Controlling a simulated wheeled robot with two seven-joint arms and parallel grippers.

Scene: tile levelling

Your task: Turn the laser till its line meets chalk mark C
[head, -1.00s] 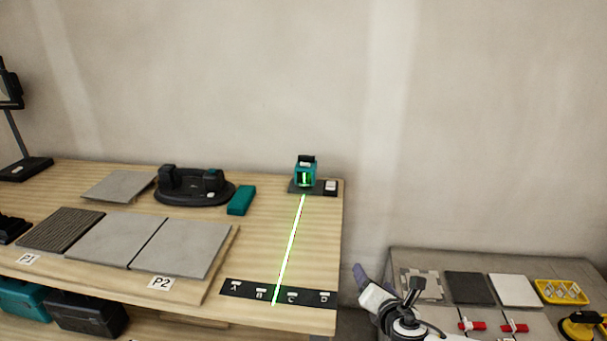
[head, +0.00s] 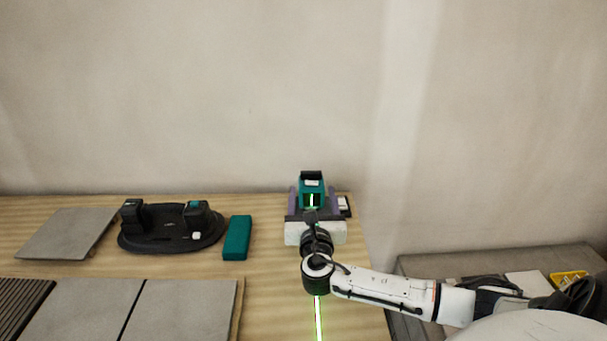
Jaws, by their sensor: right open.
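The teal laser (head: 312,184) stands at the back right of the wooden bench, with a green glow in its front window. My right gripper (head: 312,202) reaches it from the front, with a purple finger on each side of the laser's body. The jaws are open; whether a finger touches the laser cannot be told. The green laser line (head: 318,318) shows on the bench below my right wrist and runs off the bottom edge. My arm hides its upper part. The strip with chalk mark C is out of the picture. My left gripper is not in view.
A teal block (head: 237,238) and a black suction lifter (head: 172,227) stand left of the laser. Grey tiles (head: 182,308) lie at the front left, another tile (head: 66,234) behind. A grey side table with a yellow tray (head: 569,279) is at right, partly behind my arm.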

